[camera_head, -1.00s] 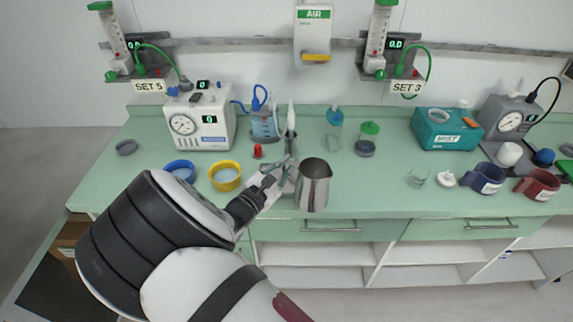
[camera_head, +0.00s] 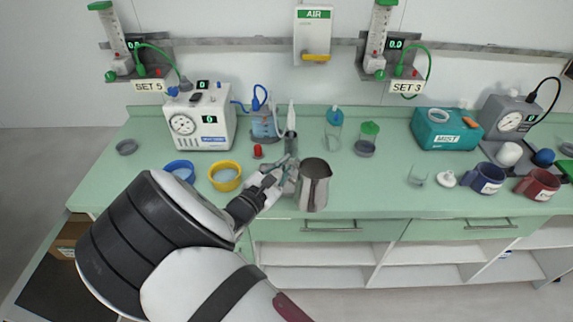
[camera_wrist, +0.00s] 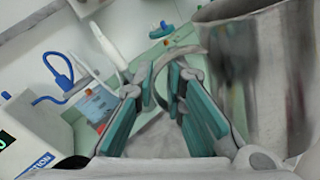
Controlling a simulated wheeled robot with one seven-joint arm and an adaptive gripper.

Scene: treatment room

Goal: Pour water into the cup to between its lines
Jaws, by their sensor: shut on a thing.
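A steel jug (camera_head: 315,188) stands upright near the front edge of the green counter, left of the middle. In the wrist view the jug (camera_wrist: 255,75) fills the right side, and its curved handle (camera_wrist: 160,65) runs between my fingers. My gripper (camera_head: 285,172) is at the jug's left side. In the wrist view my gripper (camera_wrist: 166,88) is shut on that handle. A small clear cup (camera_head: 418,178) stands on the counter to the right of the jug. Its lines are too small to make out, and no water shows in it. The jug's contents cannot be seen.
A white lid (camera_head: 445,179), a blue mug (camera_head: 484,178) and a red mug (camera_head: 537,184) stand right of the cup. A green-lidded jar (camera_head: 366,139) stands behind. The counter between jug and cup is clear.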

